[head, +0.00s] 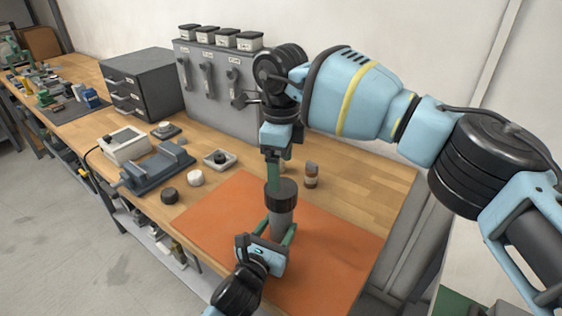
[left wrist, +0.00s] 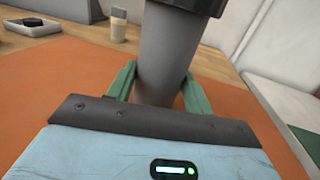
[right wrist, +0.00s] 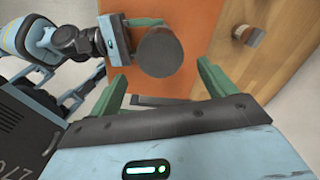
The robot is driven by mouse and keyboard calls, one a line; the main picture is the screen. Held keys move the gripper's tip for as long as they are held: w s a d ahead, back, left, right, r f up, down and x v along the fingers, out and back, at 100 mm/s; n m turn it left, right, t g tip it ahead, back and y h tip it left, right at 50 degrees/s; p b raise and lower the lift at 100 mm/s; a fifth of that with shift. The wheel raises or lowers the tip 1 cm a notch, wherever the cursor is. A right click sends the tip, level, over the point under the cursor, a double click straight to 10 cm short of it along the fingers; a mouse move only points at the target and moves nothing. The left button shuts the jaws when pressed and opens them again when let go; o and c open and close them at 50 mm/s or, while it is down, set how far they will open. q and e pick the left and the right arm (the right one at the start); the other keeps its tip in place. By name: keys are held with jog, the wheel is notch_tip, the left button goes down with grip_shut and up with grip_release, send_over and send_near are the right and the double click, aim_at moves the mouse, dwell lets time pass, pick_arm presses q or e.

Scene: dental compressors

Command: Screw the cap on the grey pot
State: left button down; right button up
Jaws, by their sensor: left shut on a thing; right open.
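The grey pot (head: 282,220) stands upright on the orange mat (head: 222,213); its body also shows in the left wrist view (left wrist: 163,62). The dark ribbed cap (head: 281,194) sits on top of the pot; whether its thread is engaged cannot be told. My left gripper (head: 277,240) is shut on the pot's lower body from the near side. My right gripper (head: 275,178) points down from above, open, its fingertips near the cap's top. In the right wrist view the cap (right wrist: 160,52) appears as a round dark disc between and beyond the open fingers, hiding the pot beneath.
A black round piece (head: 169,196), a white round piece (head: 195,178), a small tray (head: 220,158) and a grey-blue vise (head: 158,168) lie to the left. A grey panel (head: 215,88) stands behind. The mat's right side is free.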

aim_at(281, 191)
dwell(0.4)
jog(key=shift+f, duration=4)
jog(key=shift+c, duration=0.2)
jog(key=c, duration=1)
jog(key=o, duration=1.2)
jog(key=shift+r, duration=0.1)
notch_tip(281, 191, up, 12)
